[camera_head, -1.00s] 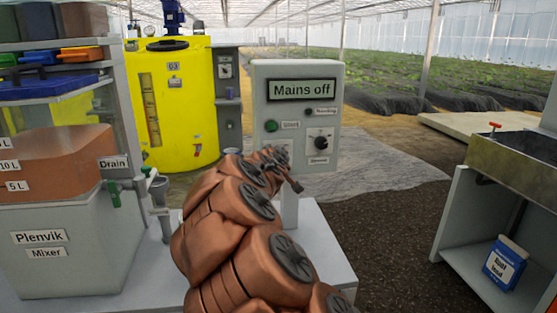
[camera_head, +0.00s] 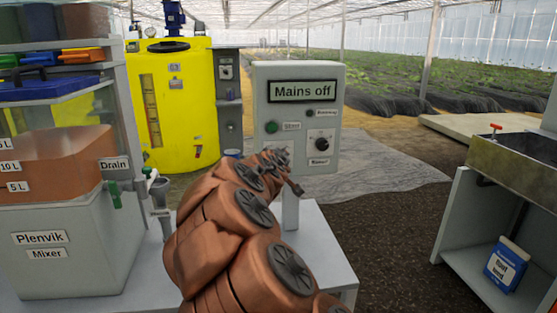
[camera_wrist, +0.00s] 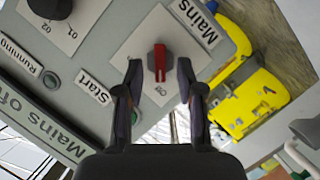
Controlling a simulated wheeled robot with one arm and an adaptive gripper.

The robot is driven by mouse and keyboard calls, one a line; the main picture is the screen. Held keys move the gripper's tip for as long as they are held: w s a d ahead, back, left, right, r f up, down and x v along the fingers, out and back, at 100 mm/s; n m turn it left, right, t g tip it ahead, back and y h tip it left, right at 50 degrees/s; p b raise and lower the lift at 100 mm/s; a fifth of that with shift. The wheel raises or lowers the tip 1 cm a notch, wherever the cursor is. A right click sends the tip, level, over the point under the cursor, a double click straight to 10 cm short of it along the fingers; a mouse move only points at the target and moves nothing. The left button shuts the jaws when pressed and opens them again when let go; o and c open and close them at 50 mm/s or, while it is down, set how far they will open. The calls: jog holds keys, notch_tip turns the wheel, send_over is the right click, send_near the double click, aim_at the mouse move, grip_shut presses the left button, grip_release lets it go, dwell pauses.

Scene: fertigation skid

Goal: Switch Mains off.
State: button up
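The grey control box (camera_head: 326,165) stands upright on a post. Its display (camera_head: 302,90) reads "Mains off". In the wrist view, the red Mains switch (camera_wrist: 160,58) sits on a white plate with an "off" mark near one end of its handle; the "Mains" label (camera_wrist: 197,22) is beside it. My gripper (camera_wrist: 161,68) is open, with one finger on each side of the red handle and a visible gap at both sides. In the head view, my arm hides the switch, and my gripper (camera_head: 285,168) is at the panel's lower left.
The panel also carries a green Start button (camera_head: 271,127), a Running lamp (camera_head: 309,113) and a black knob (camera_head: 322,144). The Plenvik mixer (camera_head: 75,225) is at left, a yellow tank (camera_head: 182,110) behind. A sink bench (camera_head: 520,165) is at right, with open floor between.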

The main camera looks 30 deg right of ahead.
jog(key=v, duration=1)
jog(key=shift+s+a, duration=0.15)
jog(key=shift+a, duration=0.05)
jog(key=s+a+f+m+g+y, duration=0.2)
jog(key=s+a+f+g, duration=0.2)
jog(key=s+f, duration=0.45)
jog(key=s+a+f+m+g+y, duration=0.1)
jog(key=s+a+f+g+y, duration=0.2)
jog(key=s+f, duration=0.5)
jog(key=s+a+f+n+g+y, duration=0.15)
jog(key=s+a+g, duration=0.25)
jog(key=s+a, duration=0.5)
jog(key=s+a+f+g+y, duration=0.3)
jog(key=s+a, duration=0.2)
jog(key=s, duration=0.7)
notch_tip(320, 180, up, 25)
jog(key=s+p, duration=0.1)
jog(key=p, duration=2.2)
jog(key=shift+d+f+t, duration=0.25)
jog(key=shift+d+t, duration=0.1)
jog(key=shift+t, duration=0.05)
